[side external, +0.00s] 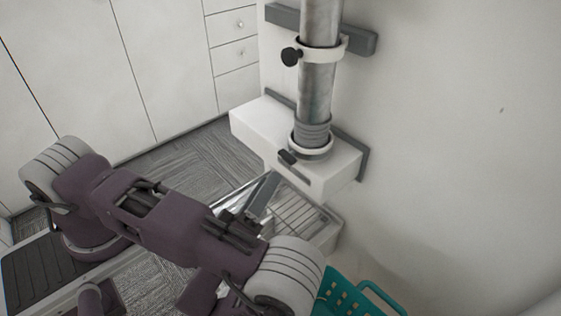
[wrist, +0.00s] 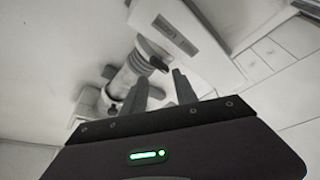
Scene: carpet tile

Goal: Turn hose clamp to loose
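A metal pipe (side external: 318,85) runs down the wall into a ribbed grey hose end (side external: 311,132) above a white box (side external: 262,128). A pale hose clamp (side external: 311,153) circles this lower end, with a dark handle (side external: 293,158) on its front. In the wrist view the dark handle (wrist: 158,63) shows just beyond the fingertips, near the box (wrist: 183,35). My gripper (wrist: 158,82) is open and empty, its two fingers apart and pointing at the handle. It appears apart from it. In the side view one grey finger (side external: 263,196) shows below the box.
A second pale ring (side external: 334,47) with a round black knob (side external: 291,56) holds the pipe higher up by a grey wall bracket (side external: 360,40). A wire rack (side external: 300,210) lies below the box. A teal basket (side external: 345,296) stands at the bottom. White drawers (side external: 236,54) line the back.

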